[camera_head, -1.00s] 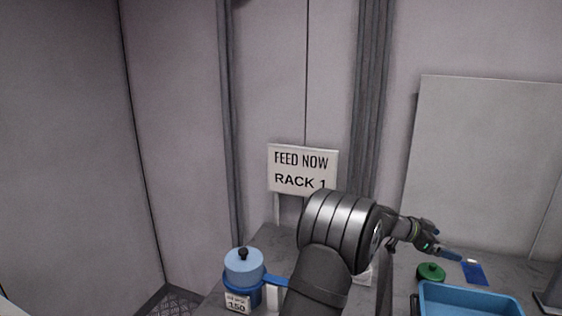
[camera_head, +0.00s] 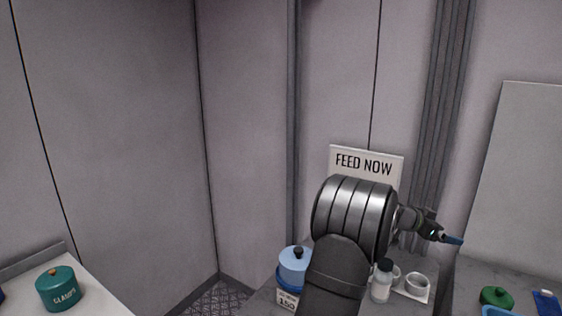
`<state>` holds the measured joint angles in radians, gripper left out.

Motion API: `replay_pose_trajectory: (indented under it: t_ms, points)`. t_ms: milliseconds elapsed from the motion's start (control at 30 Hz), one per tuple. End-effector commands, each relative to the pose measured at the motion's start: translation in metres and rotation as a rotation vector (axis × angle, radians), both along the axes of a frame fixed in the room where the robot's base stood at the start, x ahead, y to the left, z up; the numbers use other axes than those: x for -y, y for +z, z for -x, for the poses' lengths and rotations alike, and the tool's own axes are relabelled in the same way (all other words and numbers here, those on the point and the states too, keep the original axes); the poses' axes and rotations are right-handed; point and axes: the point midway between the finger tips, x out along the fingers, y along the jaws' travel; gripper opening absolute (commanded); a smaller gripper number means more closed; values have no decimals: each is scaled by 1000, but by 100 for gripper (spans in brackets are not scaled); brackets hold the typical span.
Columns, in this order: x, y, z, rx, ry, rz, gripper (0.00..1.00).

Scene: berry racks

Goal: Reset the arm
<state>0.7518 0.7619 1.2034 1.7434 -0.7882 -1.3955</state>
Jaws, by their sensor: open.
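My gripper (camera_head: 459,241) is at the right end of my arm in the head view, small and pointing right. Its blue fingertips show against the grey wall, above the counter and clear of the things on it. It is open, and I see nothing held in it. My arm's large ribbed joint stands in the middle and hides the lower part of the "FEED NOW" sign (camera_head: 366,163).
A light blue lidded pot (camera_head: 294,264) with a "150" label stands left of my arm. A white bottle (camera_head: 381,283) and a white ring (camera_head: 417,283) stand right of it. A green lid (camera_head: 496,297) and blue tray (camera_head: 497,311) are lower right. A teal "CLAMPS" canister (camera_head: 58,289) stands far left.

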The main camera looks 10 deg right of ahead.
Motion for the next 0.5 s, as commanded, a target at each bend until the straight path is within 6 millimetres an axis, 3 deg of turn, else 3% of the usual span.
replay_pose_trajectory:
  t_ms: [500]
  points:
    - [-73,10,-76,0,209,0,100]
